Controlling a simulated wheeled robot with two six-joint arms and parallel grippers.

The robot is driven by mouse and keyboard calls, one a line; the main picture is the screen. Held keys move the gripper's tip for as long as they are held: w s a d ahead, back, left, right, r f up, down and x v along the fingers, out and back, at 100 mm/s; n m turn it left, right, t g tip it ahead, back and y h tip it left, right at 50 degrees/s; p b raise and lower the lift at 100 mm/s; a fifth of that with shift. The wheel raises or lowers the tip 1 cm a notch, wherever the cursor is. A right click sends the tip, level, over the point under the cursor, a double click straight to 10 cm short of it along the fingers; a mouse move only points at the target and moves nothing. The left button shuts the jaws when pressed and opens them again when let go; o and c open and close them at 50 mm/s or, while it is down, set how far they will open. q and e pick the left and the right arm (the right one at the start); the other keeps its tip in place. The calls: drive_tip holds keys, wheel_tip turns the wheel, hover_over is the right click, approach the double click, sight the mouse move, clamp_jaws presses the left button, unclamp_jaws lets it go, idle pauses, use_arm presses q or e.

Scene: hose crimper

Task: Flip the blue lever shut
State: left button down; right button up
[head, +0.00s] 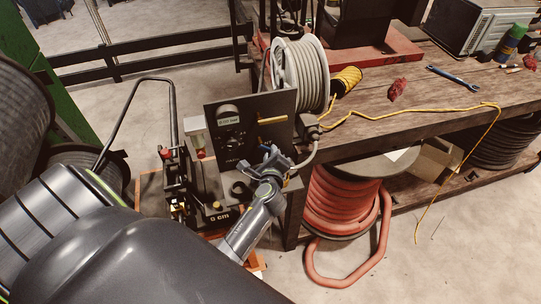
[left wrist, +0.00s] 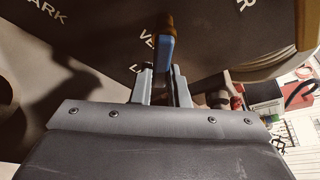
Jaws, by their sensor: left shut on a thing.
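The blue lever shows in the left wrist view (left wrist: 166,52) as a flat blue bar with a brownish end piece, standing up between the fingers of my left gripper (left wrist: 163,75). The gripper is shut on it. In the head view my left gripper (head: 272,158) is at the lower right of the upright black panel (head: 228,132), by the table's left end; there the lever is mostly hidden by the fingers. The panel carries a gauge and a yellow handle (head: 272,119). My right gripper is not in view.
A grey hose reel (head: 299,75) stands behind the panel. A wooden workbench (head: 400,120) extends right, with a yellow cord (head: 425,111), a blue wrench (head: 453,79) and red rags. A red hose coil (head: 340,205) sits below. A bent metal handle (head: 173,105) rises left of the panel.

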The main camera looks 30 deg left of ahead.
use_arm(q)
drive_tip(key=n+t+b, duration=0.1)
drive_tip(key=b, duration=0.2)
drive_tip(key=r+n+t+b, duration=0.1)
drive_tip(key=n+b, duration=0.3)
drive_tip(key=b, duration=0.1)
drive_tip(key=shift+w+d+r+t+b, duration=0.15)
drive_tip(key=shift+w+d+t+b, duration=0.15)
drive_tip(key=shift+w+t+b, duration=0.1)
drive_tip(key=shift+r+n+b, duration=0.35)
drive_tip(key=shift+n+b, duration=0.55)
drive_tip(key=shift+r+n+t+b, duration=0.2)
drive_tip(key=shift+n+t+b, duration=0.1)
drive_tip(key=shift+r, duration=0.1)
drive_tip(key=c, duration=1.4)
unclamp_jaws()
drive_tip(key=shift+s, duration=0.15)
